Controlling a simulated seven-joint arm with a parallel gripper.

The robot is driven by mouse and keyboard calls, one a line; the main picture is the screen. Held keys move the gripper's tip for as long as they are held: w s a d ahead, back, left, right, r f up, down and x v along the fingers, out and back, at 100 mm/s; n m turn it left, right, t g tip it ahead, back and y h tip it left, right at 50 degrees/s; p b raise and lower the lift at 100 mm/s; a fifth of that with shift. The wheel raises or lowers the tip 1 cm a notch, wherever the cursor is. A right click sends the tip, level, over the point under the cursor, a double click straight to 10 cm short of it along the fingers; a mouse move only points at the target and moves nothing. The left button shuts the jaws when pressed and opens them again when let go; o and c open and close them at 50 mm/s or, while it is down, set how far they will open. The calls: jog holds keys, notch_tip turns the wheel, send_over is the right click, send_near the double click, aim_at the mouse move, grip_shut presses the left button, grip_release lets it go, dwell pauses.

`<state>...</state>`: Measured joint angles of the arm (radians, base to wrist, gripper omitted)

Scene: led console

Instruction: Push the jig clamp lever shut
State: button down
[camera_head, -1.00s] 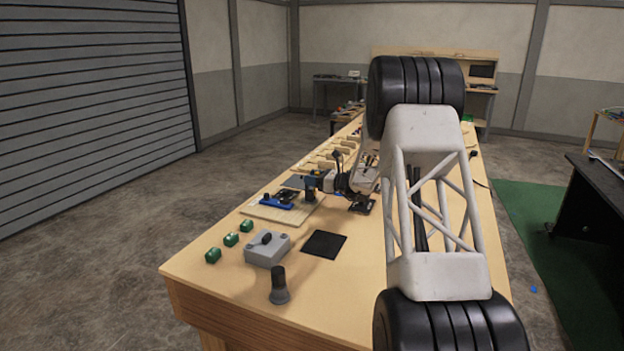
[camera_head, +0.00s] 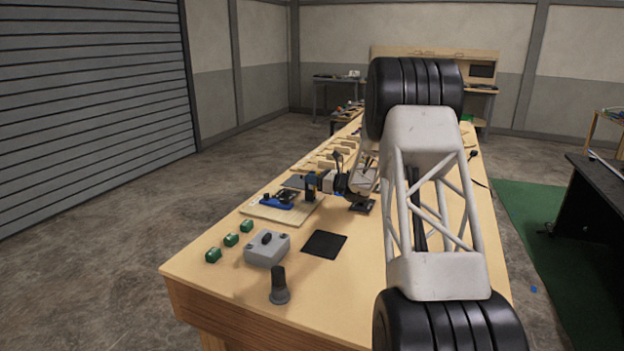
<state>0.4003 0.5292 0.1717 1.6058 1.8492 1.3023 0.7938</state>
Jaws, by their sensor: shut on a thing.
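The jig (camera_head: 275,203), a blue fixture with black parts, sits on a pale wooden board (camera_head: 258,213) at the left middle of the bench. My gripper (camera_head: 311,186) is small and far off, at the right edge of the jig and above the board. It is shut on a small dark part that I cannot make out. The clamp lever cannot be told apart from the dark parts there, so its angle and any contact with it are unclear. My own arm hides the right part of the bench.
Pale wooden pieces (camera_head: 335,155) lie farther back. The bench's left edge is close to the board.

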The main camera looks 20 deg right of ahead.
jog(key=shift+s+d+t+y, duration=0.65)
jog(key=shift+t+y, duration=0.45)
jog(key=c, duration=1)
grip_release()
jog(key=shift+s+d+f, duration=0.1)
jog(key=shift+v, duration=3.8)
